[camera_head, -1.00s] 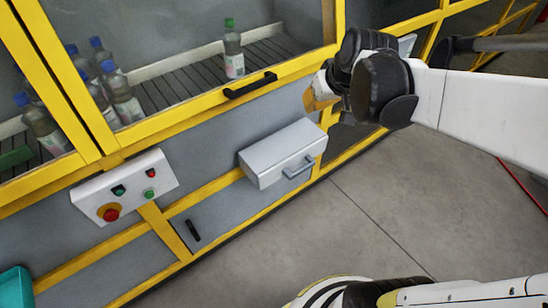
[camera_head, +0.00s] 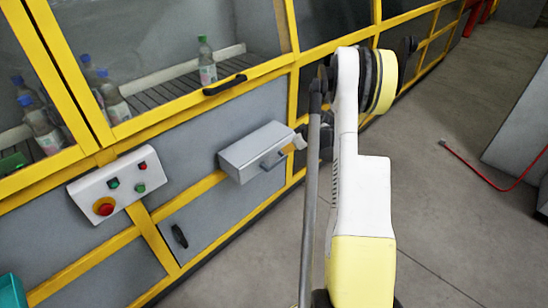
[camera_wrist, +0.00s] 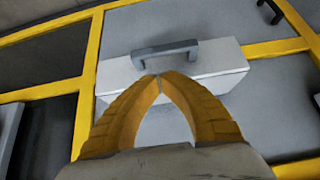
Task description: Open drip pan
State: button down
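The drip pan (camera_head: 245,152) is a pale grey box that juts from the machine's lower front, with a grey bar handle (camera_head: 272,160) on its front. In the wrist view, the pan (camera_wrist: 222,60) lies across the middle, with the handle (camera_wrist: 165,50) above my fingertips. My gripper (camera_wrist: 159,76) has two orange-yellow fingers whose tips meet, with nothing seen between them. The tips appear just short of the handle in the picture; I cannot tell the depth gap. In the head view, my arm hides most of the gripper, beside the pan's right end.
A control box (camera_head: 120,185) with a red stop button is left of the pan. A lower door with a black handle (camera_head: 179,236) is below. Bottles (camera_head: 206,62) stand behind the yellow-framed window. Open floor (camera_head: 440,215) lies right, with a red cable (camera_head: 487,172).

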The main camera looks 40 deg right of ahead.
aim_at(273, 158)
jog(key=b+x, duration=0.3)
jog(key=x, duration=0.6)
jog(key=shift+w+f, duration=0.1)
jog(key=shift+w, duration=0.05)
